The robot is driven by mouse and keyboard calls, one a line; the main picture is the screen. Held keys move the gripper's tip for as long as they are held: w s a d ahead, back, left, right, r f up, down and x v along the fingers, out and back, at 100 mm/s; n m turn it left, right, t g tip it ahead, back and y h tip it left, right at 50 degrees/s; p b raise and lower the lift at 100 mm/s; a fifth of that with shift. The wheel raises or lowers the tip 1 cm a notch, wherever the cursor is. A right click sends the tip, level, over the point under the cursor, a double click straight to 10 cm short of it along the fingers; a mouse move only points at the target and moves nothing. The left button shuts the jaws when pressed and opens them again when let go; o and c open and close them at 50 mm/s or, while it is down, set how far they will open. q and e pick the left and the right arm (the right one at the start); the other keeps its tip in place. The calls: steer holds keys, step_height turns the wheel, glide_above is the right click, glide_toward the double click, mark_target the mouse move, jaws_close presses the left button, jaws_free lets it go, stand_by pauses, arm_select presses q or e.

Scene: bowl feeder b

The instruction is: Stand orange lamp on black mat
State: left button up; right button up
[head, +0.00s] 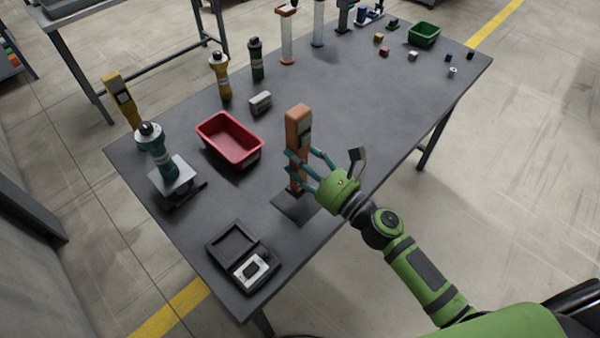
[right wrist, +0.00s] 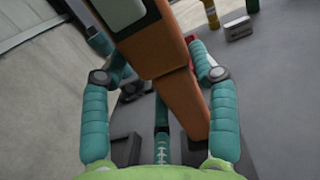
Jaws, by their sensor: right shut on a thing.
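The orange lamp (head: 298,118) stands roughly upright near the front middle of the table, with a dark panel on its upper part. My right gripper (head: 305,166) is shut on its lower body. In the right wrist view the teal fingers of my right gripper (right wrist: 160,75) lie on both sides of the orange lamp (right wrist: 158,48). The black mat (head: 295,210) lies flat on the table under the lamp. The lamp's foot is over the mat's far part; I cannot tell whether it touches. My left gripper is not in view.
A red bin (head: 230,143) stands left of the lamp. A black open case (head: 242,258) lies at the near table corner. A teal lamp-like device (head: 155,150) sits on a grey stand at the left. A small grey block (head: 260,103) lies behind the bin.

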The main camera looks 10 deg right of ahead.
mark_target(300, 174)
steer(key=shift+s+f, duration=0.15)
steer(key=shift+f, duration=0.1)
steer(key=shift+f+b, duration=0.4)
steer(key=shift+f, duration=1.45)
steer(key=shift+f, duration=0.2)
steer(key=o, duration=1.5)
